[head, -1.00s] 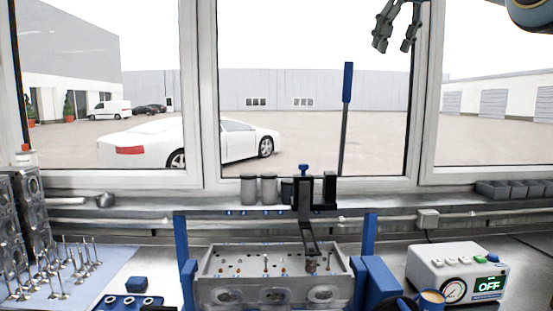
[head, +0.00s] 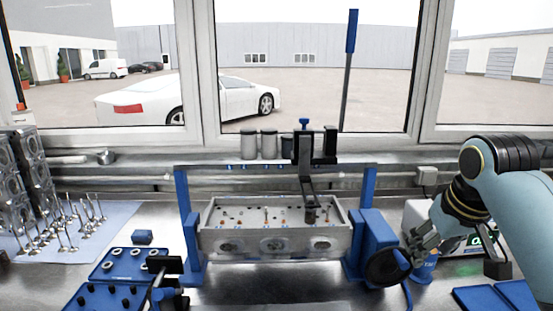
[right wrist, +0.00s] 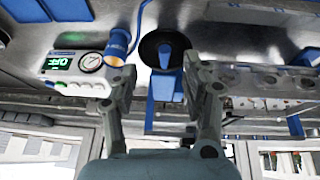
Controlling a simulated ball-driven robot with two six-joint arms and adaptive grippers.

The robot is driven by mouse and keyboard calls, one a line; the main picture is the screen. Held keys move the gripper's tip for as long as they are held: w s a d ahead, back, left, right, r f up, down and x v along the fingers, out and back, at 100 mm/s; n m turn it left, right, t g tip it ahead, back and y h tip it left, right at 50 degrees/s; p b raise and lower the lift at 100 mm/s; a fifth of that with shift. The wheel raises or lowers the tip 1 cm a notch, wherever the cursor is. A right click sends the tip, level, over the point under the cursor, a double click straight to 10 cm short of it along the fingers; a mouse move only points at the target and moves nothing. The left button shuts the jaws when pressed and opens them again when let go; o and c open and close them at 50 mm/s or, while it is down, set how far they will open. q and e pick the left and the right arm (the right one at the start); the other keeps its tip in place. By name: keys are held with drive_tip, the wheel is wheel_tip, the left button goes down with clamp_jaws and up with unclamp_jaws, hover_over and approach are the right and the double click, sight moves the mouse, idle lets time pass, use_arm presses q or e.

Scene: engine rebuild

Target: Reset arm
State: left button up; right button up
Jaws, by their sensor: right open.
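My right arm comes in from the right in the head view. Its gripper (head: 424,242) is over the right side of the bench, beside the blue stand's round black wheel (head: 388,267). In the right wrist view the gripper (right wrist: 160,98) has its two fingers spread with nothing between the tips. The black wheel with a blue knob (right wrist: 166,52) shows beyond the fingers. The grey cylinder head (head: 275,242) sits in the blue stand, under a black lever press (head: 308,180). My left gripper is not in view.
Several valves (head: 62,225) stand on a mat at the left.

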drive_tip(key=s+f, duration=0.2)
drive_tip(key=s, duration=1.2)
drive_tip(key=s+f, duration=0.3)
drive_tip(key=s, duration=1.2)
wheel_tip(320, 180, down, 38)
drive_tip(key=d+r+g+b, duration=0.1)
drive_tip(key=d+g+b, duration=0.1)
drive_tip(key=b, duration=1.1)
drive_tip(key=s+f+b, duration=0.3)
drive_tip(key=s+f, duration=0.3)
drive_tip(key=f, duration=0.4)
drive_tip(key=s+f+g+b, duration=0.1)
drive_tip(key=s+f+b, duration=0.3)
drive_tip(key=s+f, duration=0.3)
drive_tip(key=s+d+f+b, duration=0.1)
drive_tip(key=s+f+b, duration=0.3)
drive_tip(key=s+f, duration=0.3)
wheel_tip(320, 180, down, 6)
drive_tip(key=shift+r+m+g, duration=0.2)
drive_tip(key=shift+m+g, duration=0.1)
